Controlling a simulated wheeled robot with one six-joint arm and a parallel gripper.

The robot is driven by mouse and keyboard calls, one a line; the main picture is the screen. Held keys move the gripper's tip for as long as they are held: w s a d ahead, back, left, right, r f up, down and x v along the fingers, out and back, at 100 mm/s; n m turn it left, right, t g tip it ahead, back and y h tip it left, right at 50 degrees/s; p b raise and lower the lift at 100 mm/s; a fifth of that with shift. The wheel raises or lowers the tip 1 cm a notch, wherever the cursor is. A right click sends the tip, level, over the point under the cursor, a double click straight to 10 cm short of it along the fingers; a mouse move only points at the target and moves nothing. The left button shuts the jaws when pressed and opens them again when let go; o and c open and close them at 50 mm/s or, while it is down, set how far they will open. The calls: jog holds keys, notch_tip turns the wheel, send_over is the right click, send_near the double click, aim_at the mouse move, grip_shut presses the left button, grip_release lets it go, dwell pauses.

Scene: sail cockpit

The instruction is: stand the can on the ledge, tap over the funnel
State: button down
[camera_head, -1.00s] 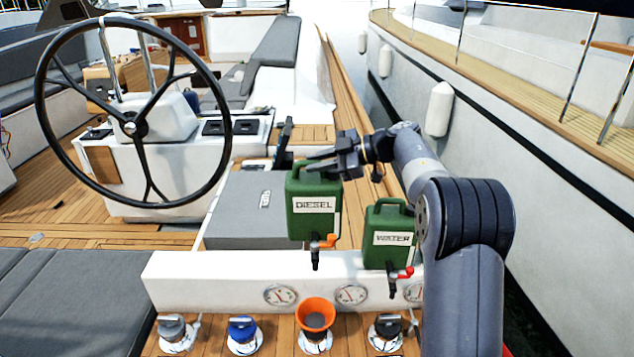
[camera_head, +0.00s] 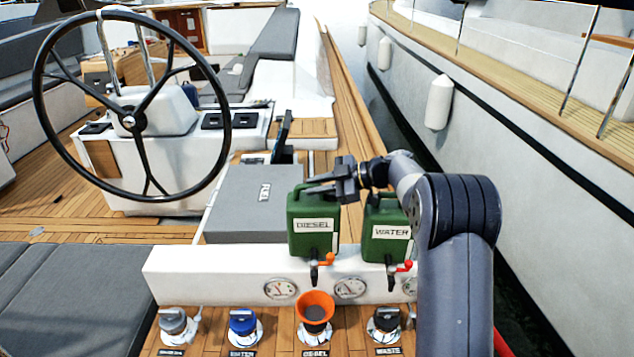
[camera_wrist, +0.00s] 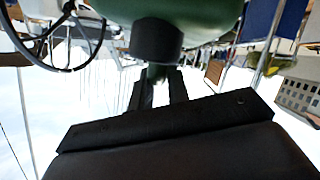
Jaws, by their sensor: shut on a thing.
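The green can labelled DIESEL (camera_head: 314,224) is upright, with an orange-handled tap (camera_head: 318,265) low on its front. My gripper (camera_head: 318,188) is shut on its top handle. In the head view the tap is above and in line with the orange funnel (camera_head: 315,304), which sits in the deck filler marked DIESEL. The can's lower part is in front of the white ledge (camera_head: 210,265); I cannot tell whether its base touches the ledge top. In the wrist view the green can (camera_wrist: 185,12) fills the top, with the jaws (camera_wrist: 160,92) at it.
A green WATER can (camera_head: 385,230) with a red-handled tap stands close on the right, partly behind my arm. Filler caps (camera_head: 242,325) flank the funnel, and round gauges (camera_head: 281,288) face the ledge. A grey FUEL box (camera_head: 255,200) is behind; the steering wheel (camera_head: 130,122) is left.

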jog(key=shift+f, duration=0.4)
jog(key=c, duration=1.4)
grip_release()
jog(key=shift+f, duration=0.15)
jog(key=shift+o, duration=0.2)
jog(key=shift+r, duration=0.45)
jog(key=b+v, duration=0.1)
jog(key=v, duration=1.1)
jog(key=shift+r+b, duration=0.15)
jog(key=shift+b, duration=0.2)
